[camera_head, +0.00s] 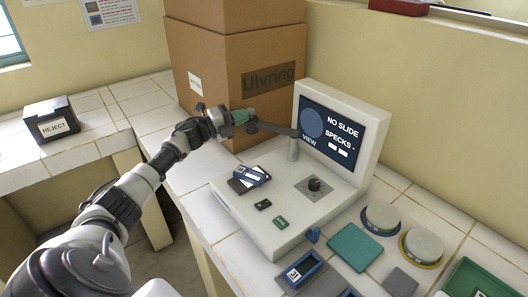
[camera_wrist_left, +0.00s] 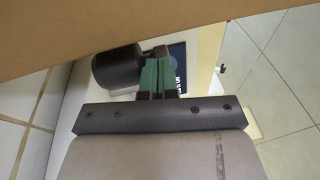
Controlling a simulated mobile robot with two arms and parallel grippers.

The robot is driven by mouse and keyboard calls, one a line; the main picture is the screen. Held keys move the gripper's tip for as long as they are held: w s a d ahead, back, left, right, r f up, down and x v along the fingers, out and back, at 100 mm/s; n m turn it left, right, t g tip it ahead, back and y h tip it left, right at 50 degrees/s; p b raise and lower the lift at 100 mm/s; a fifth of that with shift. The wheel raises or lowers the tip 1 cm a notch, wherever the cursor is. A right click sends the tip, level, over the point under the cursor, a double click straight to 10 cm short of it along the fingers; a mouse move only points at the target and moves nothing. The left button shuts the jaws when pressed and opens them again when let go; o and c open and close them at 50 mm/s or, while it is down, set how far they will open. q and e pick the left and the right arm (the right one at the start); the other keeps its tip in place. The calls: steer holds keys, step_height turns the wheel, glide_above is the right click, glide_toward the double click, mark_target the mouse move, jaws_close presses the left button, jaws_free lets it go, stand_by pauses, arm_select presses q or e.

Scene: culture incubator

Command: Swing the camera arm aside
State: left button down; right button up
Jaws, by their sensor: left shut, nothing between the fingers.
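The camera arm (camera_head: 275,128) is a dark grey bar. It runs left from a pale post (camera_head: 293,147) on the white viewer unit (camera_head: 225,205), toward the cardboard boxes. My left gripper (camera_head: 245,117), with green fingers, is at the arm's free end, beside the box. Its fingers are shut with nothing between them. In the left wrist view the green fingers (camera_wrist_left: 157,78) are next to a black cylinder (camera_wrist_left: 117,68), seemingly the camera head; I cannot tell whether they touch. My right gripper is not in view.
Large cardboard boxes (camera_head: 215,75) stand close behind my left gripper. The screen (camera_head: 342,128) reads "NO SLIDE". A blue slide holder (camera_head: 252,175) lies on the unit. Two round dishes (camera_head: 381,216) (camera_head: 421,246) and a green pad (camera_head: 355,247) sit at right. A REJECT box (camera_head: 50,118) is at left.

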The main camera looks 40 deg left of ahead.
arm_select(q)
steer(key=shift+w+a, duration=0.2)
steer(key=shift+w, duration=0.35)
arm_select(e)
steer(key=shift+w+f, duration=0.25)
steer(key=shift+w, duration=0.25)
